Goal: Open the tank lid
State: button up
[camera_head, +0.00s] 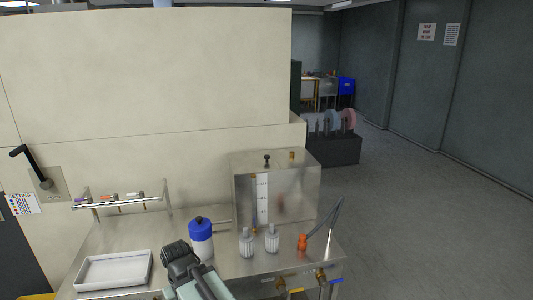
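The tank (297,195) is a brushed-metal box standing at the back right of the metal bench. Its top face carries a small black knob (267,160) and a brass fitting (291,155). The top looks closed; I cannot make out the lid's edges or hinge. A pale level scale (262,199) runs down its front. Part of my arm, with a dark joint, shows at the bottom centre, in front of the bench and well short of the tank. I see no gripper fingers in this view.
A blue-capped white bottle (201,240), two ribbed pale bottles (246,243) (272,239) and an orange-based thing with a dark handle (303,242) stand before the tank. A white tray (114,270) and a metal rail (118,201) are left. Open floor lies right.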

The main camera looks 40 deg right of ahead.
aim_at(250, 162)
jog(key=u, duration=0.05)
jog(key=i, duration=0.9)
jog(key=z, duration=0.1)
